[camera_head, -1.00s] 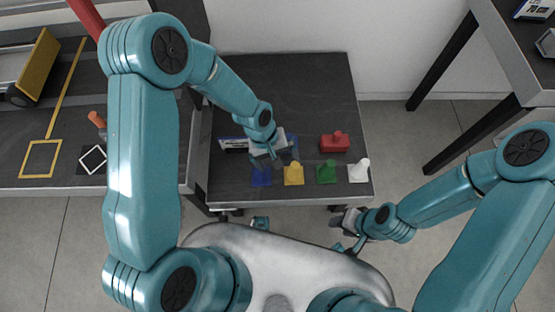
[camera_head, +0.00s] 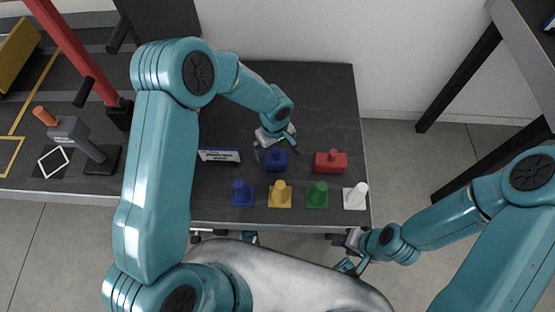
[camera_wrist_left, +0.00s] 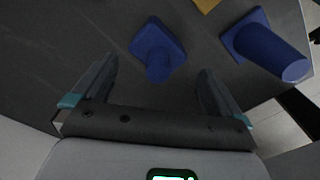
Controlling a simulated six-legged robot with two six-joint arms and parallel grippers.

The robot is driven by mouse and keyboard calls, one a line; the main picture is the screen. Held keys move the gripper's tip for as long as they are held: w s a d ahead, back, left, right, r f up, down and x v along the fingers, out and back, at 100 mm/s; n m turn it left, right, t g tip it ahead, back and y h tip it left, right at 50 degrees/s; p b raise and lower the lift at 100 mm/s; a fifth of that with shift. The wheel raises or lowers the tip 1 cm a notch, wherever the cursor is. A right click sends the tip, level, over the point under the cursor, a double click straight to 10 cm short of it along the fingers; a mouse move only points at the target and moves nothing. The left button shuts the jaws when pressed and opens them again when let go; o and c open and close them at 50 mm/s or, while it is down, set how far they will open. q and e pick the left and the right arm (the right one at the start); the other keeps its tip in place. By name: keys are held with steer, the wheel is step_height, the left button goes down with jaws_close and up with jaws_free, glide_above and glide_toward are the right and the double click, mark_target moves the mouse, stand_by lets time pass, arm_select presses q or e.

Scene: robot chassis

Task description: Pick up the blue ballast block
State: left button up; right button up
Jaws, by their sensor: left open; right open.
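The blue ballast block (camera_head: 275,163) is a low dark-blue block with a short knob, lying on the dark table. My left gripper (camera_head: 276,146) is open just behind it, not closed on anything. In the left wrist view the block (camera_wrist_left: 158,42) lies ahead, between the lines of the two open fingers (camera_wrist_left: 155,78). I cannot tell the exact height of the fingers above the table. My right gripper (camera_head: 350,251) is open and empty, in front of the table's front edge.
A red block (camera_head: 330,162) stands to the right. A front row holds a blue peg (camera_head: 242,193), also in the wrist view (camera_wrist_left: 265,45), a yellow peg (camera_head: 280,195), a green peg (camera_head: 317,195) and a white peg (camera_head: 355,197). A label sign (camera_head: 219,155) lies left.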

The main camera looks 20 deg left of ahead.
mark_target(276, 157)
arm_select(q)
steer(key=f+b, duration=0.1)
steer(key=f, duration=0.4)
steer(key=shift+d+f, duration=0.1)
steer(key=shift+d, duration=0.1)
steer(key=c, duration=1.4)
steer(key=shift+c, duration=1.2)
